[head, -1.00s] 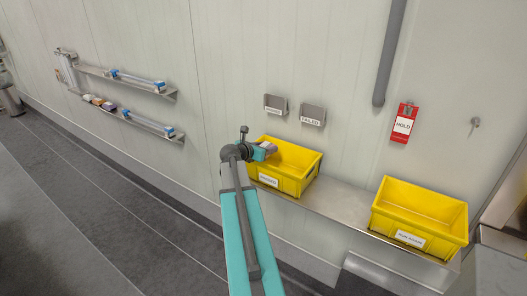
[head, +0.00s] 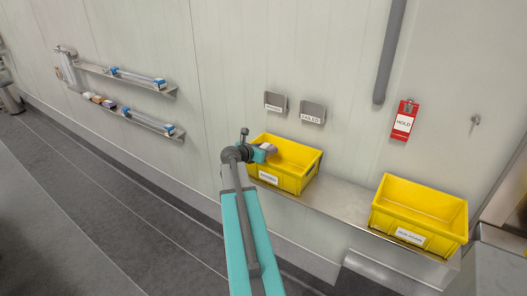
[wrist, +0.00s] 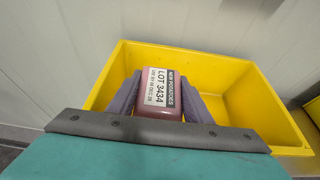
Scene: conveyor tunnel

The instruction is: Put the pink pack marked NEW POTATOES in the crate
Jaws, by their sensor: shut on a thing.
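The pink pack (wrist: 160,112) has a white label reading NEW POTATOES and LOT 3434. My gripper (wrist: 160,90) is shut on it, with a grey finger on each side, in the wrist view. The pack is over the left part of a yellow crate (wrist: 245,95); I cannot tell how far it is above the crate floor. In the head view my gripper (head: 266,150) is at the left end of the left yellow crate (head: 293,181), and the pack (head: 270,148) shows small beyond it. The visible crate floor looks empty.
A second yellow crate (head: 420,208) stands to the right on the same metal shelf (head: 345,199). Two grey wall holders (head: 312,115) and a red HOLD tag (head: 404,121) are above. Two wall shelves (head: 150,123) with small goods are at the left.

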